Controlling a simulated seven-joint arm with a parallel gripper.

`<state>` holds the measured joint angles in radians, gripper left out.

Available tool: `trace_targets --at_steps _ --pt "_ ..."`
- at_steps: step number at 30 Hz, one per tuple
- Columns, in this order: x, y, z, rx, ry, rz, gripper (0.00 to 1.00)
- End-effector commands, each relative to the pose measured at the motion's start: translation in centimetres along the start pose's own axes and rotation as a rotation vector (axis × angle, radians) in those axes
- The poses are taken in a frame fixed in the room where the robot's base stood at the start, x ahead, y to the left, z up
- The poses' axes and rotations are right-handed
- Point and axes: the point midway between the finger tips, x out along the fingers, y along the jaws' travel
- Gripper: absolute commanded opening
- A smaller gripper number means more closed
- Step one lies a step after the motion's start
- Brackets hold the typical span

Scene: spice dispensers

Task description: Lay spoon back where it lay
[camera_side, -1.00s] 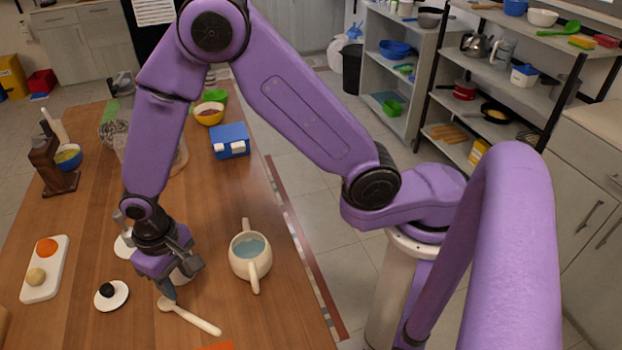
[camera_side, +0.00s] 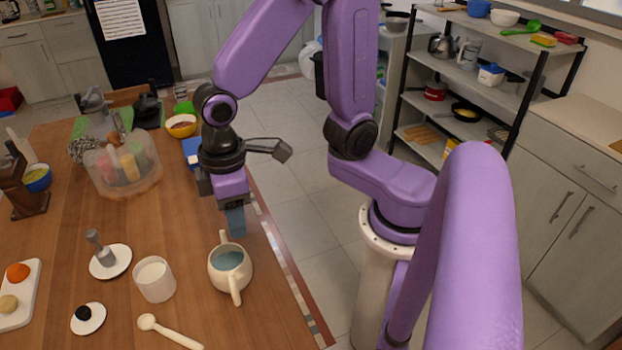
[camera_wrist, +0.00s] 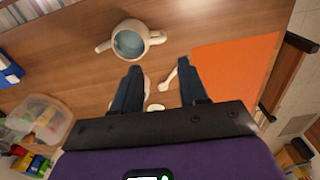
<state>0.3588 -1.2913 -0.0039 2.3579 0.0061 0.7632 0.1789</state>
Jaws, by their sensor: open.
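The cream spoon (camera_side: 176,334) lies flat on the wooden table at the front in the side view, its bowl end toward the white cup (camera_side: 154,281). It also shows in the wrist view (camera_wrist: 169,78), seen in part between the fingers and below them. My gripper (camera_side: 236,222) is raised behind the two-handled cream pot (camera_side: 228,283), apart from the spoon. In the wrist view my gripper (camera_wrist: 160,68) has its two dark blue fingers spread wide, with nothing held. The cream pot holds bluish liquid and also shows in the wrist view (camera_wrist: 152,38).
A white lid with a black knob (camera_side: 88,318) lies left of the spoon. A white saucer (camera_side: 120,265) bears a grey tool. A clear tub (camera_side: 140,184) of spices stands farther back. An orange mat (camera_wrist: 236,65) lies on the table in the wrist view.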

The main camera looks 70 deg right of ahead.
Motion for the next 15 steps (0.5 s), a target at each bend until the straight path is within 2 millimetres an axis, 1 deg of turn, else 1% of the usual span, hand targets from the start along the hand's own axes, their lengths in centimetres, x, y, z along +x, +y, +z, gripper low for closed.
trace_targets --at_steps 1,9,12,15 --pt "-0.5 0.1 1.5 -0.034 0.005 -0.001 0.43" --pt "-2.4 0.0 8.8 -0.220 0.007 -0.002 0.43" --pt "-2.8 -0.1 11.0 -0.275 0.007 -0.002 0.43" --pt "-3.1 -0.2 12.6 -0.316 0.007 -0.002 0.43"
